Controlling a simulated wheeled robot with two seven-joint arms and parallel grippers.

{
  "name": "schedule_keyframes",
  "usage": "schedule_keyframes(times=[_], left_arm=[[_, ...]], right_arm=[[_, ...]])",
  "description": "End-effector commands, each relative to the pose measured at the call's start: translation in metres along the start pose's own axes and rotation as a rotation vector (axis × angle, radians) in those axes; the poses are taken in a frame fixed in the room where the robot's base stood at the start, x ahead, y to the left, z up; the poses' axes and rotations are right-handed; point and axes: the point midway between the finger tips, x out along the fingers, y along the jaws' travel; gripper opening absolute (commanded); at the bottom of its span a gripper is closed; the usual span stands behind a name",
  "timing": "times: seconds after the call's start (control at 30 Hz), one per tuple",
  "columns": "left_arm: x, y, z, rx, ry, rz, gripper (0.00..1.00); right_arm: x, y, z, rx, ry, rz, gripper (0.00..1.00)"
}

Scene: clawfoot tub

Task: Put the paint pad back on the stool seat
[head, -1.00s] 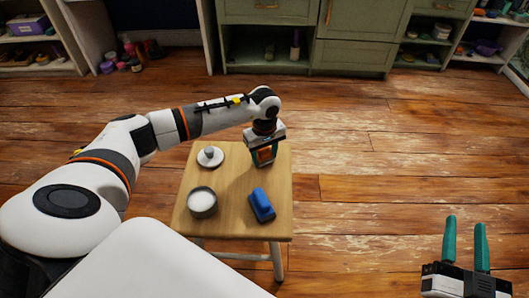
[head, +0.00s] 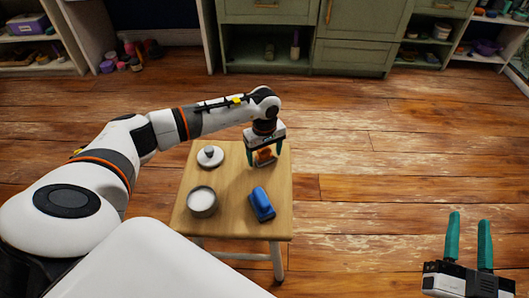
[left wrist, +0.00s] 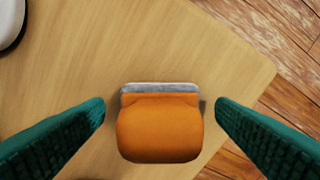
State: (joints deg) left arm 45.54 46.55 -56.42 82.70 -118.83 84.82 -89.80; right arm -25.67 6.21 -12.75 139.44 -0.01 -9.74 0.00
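The paint pad (head: 265,155), with an orange grip and a grey edge, stands on the wooden stool seat (head: 232,180) near its far right corner. My left gripper (head: 264,160) is just above it, fingers down on either side. In the left wrist view the paint pad (left wrist: 160,130) sits between the two green fingers (left wrist: 161,106), with a gap on both sides, so the gripper is open. The pad's underside is hidden. My right gripper (head: 469,242) is open and empty at the lower right, away from the stool.
On the seat are a white lid with a knob (head: 210,156), a tin of white paint (head: 202,201) and a blue block-like tool (head: 262,204). Green cabinets (head: 355,40) and shelves line the back. The wooden floor right of the stool is clear.

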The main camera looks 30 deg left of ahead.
Motion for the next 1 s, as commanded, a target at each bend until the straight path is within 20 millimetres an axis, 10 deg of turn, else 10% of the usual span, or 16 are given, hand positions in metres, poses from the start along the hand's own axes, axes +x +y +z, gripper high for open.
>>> schedule_keyframes(times=[1.0], left_arm=[[-0.007, 0.0, 0.0, 0.0, 0.0, 0.001, 0.79]], right_arm=[[-0.002, -0.002, -0.015, -0.001, 0.109, -0.005, 0.36]])
